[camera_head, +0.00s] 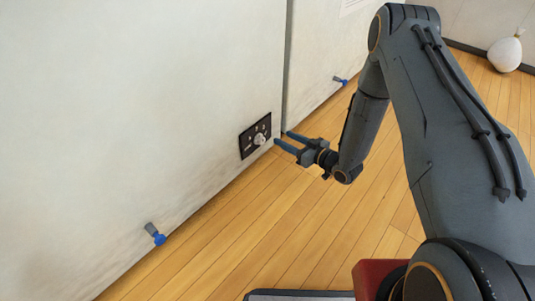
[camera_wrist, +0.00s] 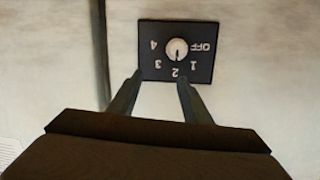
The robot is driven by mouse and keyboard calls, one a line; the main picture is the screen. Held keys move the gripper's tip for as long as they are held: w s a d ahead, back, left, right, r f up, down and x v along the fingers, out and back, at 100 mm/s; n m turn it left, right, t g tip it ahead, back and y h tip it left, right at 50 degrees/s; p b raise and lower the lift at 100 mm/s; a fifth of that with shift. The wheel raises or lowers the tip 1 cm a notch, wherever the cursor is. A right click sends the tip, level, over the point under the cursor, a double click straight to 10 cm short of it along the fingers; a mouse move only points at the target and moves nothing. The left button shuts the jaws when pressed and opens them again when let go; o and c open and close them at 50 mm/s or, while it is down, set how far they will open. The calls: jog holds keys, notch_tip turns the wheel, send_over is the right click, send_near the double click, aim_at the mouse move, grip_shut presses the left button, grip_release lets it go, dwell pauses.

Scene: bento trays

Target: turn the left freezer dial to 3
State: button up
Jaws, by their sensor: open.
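The left freezer dial is a small white knob (camera_head: 259,139) on a black plate (camera_head: 243,146), low on the big white front. In the wrist view the knob (camera_wrist: 177,46) sits on the plate (camera_wrist: 147,28), whose labels OFF, 1, 2, 3 and 4 appear turned over. A dark mark on the knob appears to point down in the picture, near the 2. My gripper (camera_head: 283,138) is open and empty, its two fingers apart and just right of the plate. In the wrist view my gripper (camera_wrist: 160,80) has its fingertips below the knob, apart from it.
The white freezer front (camera_head: 150,90) ends at a dark vertical seam, with another white front (camera_head: 315,70) beyond. Blue-tipped fittings stick out low at the left (camera_head: 155,234) and farther back (camera_head: 341,80). A white round object (camera_head: 505,54) stands at the back right.

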aim_at(262, 143)
notch_tip(262, 143, down, 6)
jog(key=s+a+y+b, duration=0.2)
jog(key=b, duration=0.1)
jog(key=shift+r+b+x, duration=0.15)
jog(key=shift+b+x, duration=0.75)
jog(key=shift+x, duration=0.9)
jog(key=shift+r+b+x, duration=0.15)
jog(key=shift+b+x, duration=0.75)
jog(key=shift+x, duration=0.9)
jog(key=c, duration=1.1)
jog(key=shift+s+m+p, duration=0.1)
jog(key=shift+m+p, duration=0.2)
jog(key=shift+p, duration=0.1)
jog(key=shift+o, duration=0.2)
jog(key=m+p, duration=0.2)
jog(key=m, duration=0.1)
jog(key=shift+r+m+p, duration=0.1)
jog(key=shift+m+p, duration=0.2)
jog(key=m+p, duration=0.2)
jog(key=m, duration=0.3)
jog(key=shift+a, duration=0.1)
jog(key=shift+m, duration=0.3)
